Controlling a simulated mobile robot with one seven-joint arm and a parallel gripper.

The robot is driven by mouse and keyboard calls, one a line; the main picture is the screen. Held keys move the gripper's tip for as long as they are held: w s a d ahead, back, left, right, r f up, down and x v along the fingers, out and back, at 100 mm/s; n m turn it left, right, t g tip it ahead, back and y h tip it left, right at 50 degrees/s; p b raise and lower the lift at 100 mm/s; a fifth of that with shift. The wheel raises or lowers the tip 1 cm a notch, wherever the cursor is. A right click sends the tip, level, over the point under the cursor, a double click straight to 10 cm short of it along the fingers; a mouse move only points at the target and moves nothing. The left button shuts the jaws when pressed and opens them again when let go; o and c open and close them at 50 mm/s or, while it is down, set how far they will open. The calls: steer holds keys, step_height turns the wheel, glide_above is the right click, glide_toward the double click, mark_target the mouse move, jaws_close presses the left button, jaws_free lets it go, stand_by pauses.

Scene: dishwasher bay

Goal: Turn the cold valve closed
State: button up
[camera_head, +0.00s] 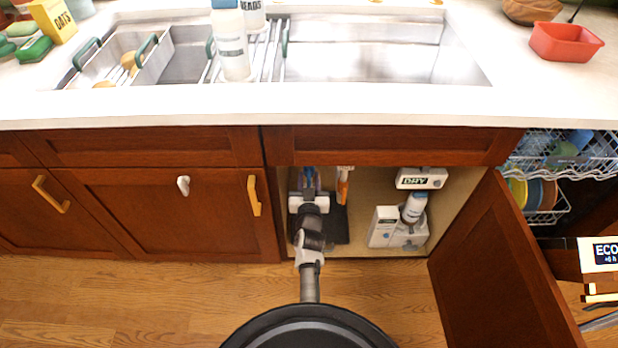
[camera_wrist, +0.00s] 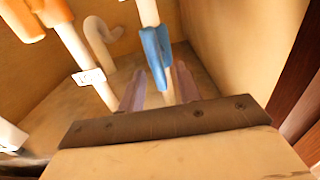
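The cold valve's blue handle (camera_wrist: 157,55) hangs along a white pipe in the wrist view. Its long axis runs nearly in line with the pipe. In the head view the blue valve (camera_head: 308,173) shows inside the open cabinet, just beyond my gripper (camera_head: 309,190). In the wrist view my gripper (camera_wrist: 160,88) has its two fingers apart, one on each side of the handle's lower end. Gaps seem to show between the fingers and the handle; whether either touches it I cannot tell.
An orange valve handle (camera_wrist: 22,18) sits left on a second white pipe with a tag (camera_wrist: 88,77). The cabinet side wall (camera_wrist: 235,45) is close on the right. A white box (camera_head: 383,227) and a bottle (camera_head: 414,206) stand right inside. The open cabinet door (camera_head: 500,265) juts out.

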jaws_close()
steer(key=m+b, duration=0.1)
steer(key=m, duration=0.2)
steer(key=d+m+b, duration=0.1)
steer(key=m, duration=0.2)
steer(key=m+b, duration=0.1)
steer(key=m, duration=0.2)
steer(key=shift+d+f, duration=0.15)
steer(key=shift+f, duration=0.2)
steer(key=shift+d+f+m+b, duration=0.1)
steer(key=shift+f+m+b, duration=0.1)
steer(key=shift+m, duration=1.25)
steer(key=shift+f+m+b, duration=0.15)
steer(key=shift+m+b, duration=0.05)
steer(key=shift+m, duration=1.3)
steer(key=shift+d+f+m+b, duration=0.1)
steer(key=shift+f+m+b, duration=0.1)
steer(key=shift+m, duration=1.25)
steer(key=shift+a, duration=0.1)
